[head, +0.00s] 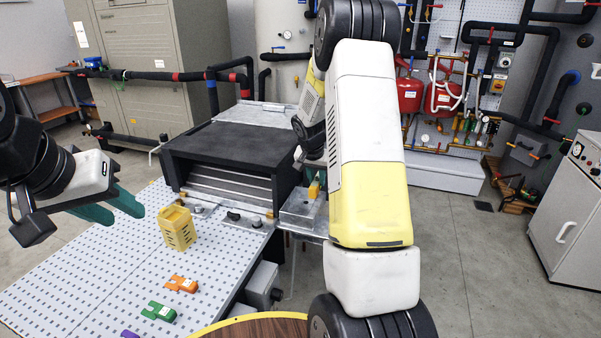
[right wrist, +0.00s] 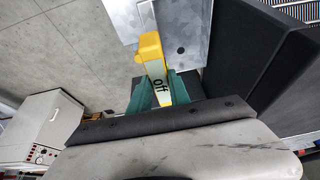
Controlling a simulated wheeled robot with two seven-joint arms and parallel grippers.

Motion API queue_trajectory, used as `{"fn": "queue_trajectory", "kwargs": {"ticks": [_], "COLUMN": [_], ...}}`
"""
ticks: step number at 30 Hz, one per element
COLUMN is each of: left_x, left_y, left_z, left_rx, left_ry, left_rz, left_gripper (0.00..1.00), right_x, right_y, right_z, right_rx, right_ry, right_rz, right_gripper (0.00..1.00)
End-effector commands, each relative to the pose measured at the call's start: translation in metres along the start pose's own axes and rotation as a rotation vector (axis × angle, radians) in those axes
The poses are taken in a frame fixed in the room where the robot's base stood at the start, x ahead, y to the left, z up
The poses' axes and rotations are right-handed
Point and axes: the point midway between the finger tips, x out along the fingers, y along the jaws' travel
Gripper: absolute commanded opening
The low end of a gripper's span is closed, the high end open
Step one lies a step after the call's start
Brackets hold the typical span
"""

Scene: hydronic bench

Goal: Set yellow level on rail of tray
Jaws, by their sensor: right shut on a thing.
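In the head view the level (head: 314,189) is a small yellow piece above the grey metal tray (head: 296,222), beside my right arm, which hides most of the right gripper. The tray's metal surface (right wrist: 193,42) lies beyond the level in the right wrist view. I cannot tell whether level and tray touch. My left gripper (head: 113,208) is over the perforated table at left, its green fingers apart and empty.
A black-topped box (head: 235,148) stands directly left of the tray. The floor at right is clear up to a white cabinet (head: 566,208).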

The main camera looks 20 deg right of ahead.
Motion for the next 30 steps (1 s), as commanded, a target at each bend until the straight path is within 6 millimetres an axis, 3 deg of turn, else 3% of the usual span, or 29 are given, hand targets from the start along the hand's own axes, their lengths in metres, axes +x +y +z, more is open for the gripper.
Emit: {"fn": "queue_trajectory", "kwargs": {"ticks": [13, 30], "left_x": [0.0, 0.0], "left_y": [0.0, 0.0], "left_z": [0.0, 0.0], "left_rx": [0.0, 0.0], "left_ry": [0.0, 0.0], "left_rz": [0.0, 0.0], "left_gripper": [0.36, 0.36], "right_x": [0.002, 0.042], "right_y": [0.001, 0.0], "right_z": [-0.002, 0.015], "right_rx": [0.012, 0.01], "right_ry": [0.001, 0.001], "right_rz": [0.003, 0.001], "right_gripper": [0.0, 0.0]}}
